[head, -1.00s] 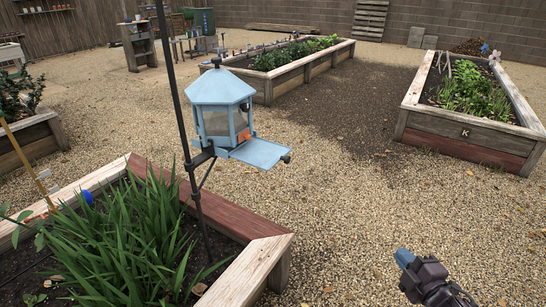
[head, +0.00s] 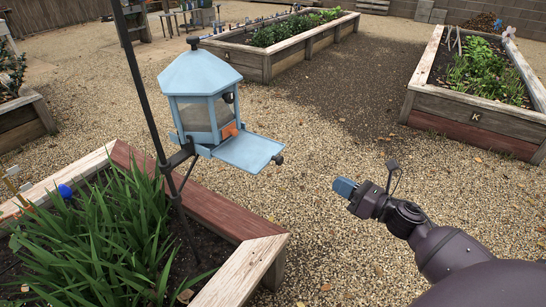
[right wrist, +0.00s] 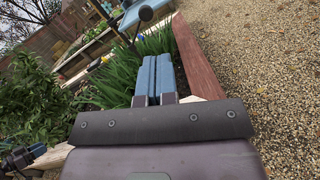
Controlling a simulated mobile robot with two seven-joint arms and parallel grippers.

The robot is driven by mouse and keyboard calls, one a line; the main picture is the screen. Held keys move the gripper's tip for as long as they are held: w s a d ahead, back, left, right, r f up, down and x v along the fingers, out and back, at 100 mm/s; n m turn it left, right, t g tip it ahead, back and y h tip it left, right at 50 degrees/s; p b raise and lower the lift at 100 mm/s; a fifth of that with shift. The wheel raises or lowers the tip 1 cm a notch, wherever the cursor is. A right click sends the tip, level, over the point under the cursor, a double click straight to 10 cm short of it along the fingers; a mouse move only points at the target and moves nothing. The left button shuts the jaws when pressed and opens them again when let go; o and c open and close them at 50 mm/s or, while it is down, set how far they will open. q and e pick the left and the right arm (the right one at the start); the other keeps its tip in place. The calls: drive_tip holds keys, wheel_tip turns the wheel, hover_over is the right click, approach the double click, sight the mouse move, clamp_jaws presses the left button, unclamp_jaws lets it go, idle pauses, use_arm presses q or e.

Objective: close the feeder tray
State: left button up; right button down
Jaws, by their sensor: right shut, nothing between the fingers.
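The blue feeder (head: 200,93) hangs on a dark pole at the left of centre in the head view. Its flat blue tray (head: 248,152) sticks out to the right from the lower front, open, with a dark knob (head: 278,159) at its outer end. My right gripper (head: 345,188) is right of the tray and apart from it, with empty gravel behind. In the right wrist view its two blue fingers (right wrist: 153,78) are together with nothing between them. A dark part with a bluish tip at the lower left there looks like my left gripper (right wrist: 36,151); its jaws are unclear.
A wooden raised bed (head: 215,208) with long green leaves (head: 100,245) stands below the feeder. The dark pole (head: 143,95) rises beside the feeder. Other planted beds stand at the back (head: 290,55) and right (head: 465,110). Gravel between them is open.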

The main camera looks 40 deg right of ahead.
drive_tip(key=n+y, duration=0.1)
drive_tip(key=n, duration=0.4)
approach(243, 148)
drive_tip(key=shift+g+y, duration=0.3)
drive_tip(key=shift+g, duration=0.1)
drive_tip(key=s+d, duration=0.1)
drive_tip(key=s, duration=0.2)
drive_tip(key=s+d+r, duration=0.1)
drive_tip(key=s, duration=0.1)
drive_tip(key=shift+d+r, duration=0.15)
drive_tip(key=shift+d, duration=0.2)
drive_tip(key=shift+w, duration=0.1)
drive_tip(key=shift+w+a, duration=0.1)
drive_tip(key=shift+w, duration=0.05)
drive_tip(key=b+x, duration=0.1)
drive_tip(key=x, duration=0.8)
drive_tip(key=b+x, duration=0.1)
drive_tip(key=x, duration=0.4)
drive_tip(key=shift+w+a+f+b, duration=0.2)
drive_tip(key=shift+f+b, duration=0.1)
drive_tip(key=shift+f, duration=0.15)
drive_tip(key=shift+w+a, duration=0.1)
drive_tip(key=shift+w, duration=0.2)
drive_tip(key=shift+r, duration=0.3)
drive_tip(key=shift+r, duration=0.1)
